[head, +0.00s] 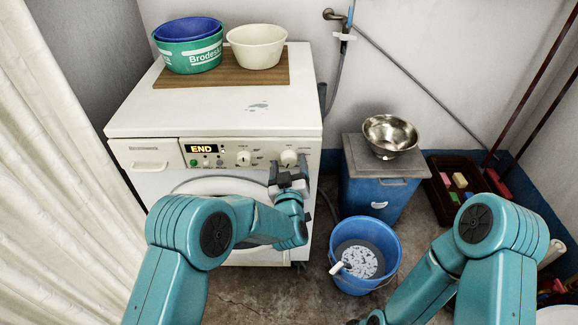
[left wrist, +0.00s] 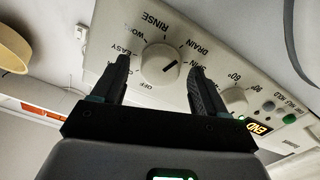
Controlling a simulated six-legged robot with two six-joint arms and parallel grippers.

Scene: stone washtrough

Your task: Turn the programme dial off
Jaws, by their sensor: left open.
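The programme dial (head: 289,158) is a round white knob at the right end of the washing machine's (head: 130,128) front panel. In the left wrist view the dial (left wrist: 160,63) has labels around it, including RINSE, DRAIN, EASY and OFF. My left gripper (head: 289,173) is just in front of the dial in the head view. In the left wrist view its fingers (left wrist: 160,80) are open, one on each side of the dial, with gaps visible. My right gripper is not in view.
A second dial (head: 243,158) and a display reading END (head: 201,149) are left of it. Tubs (head: 257,48) stand on a board on top. Right of the machine are a blue bin (head: 375,195) with a metal bowl (head: 390,134) and a blue bucket (head: 350,281).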

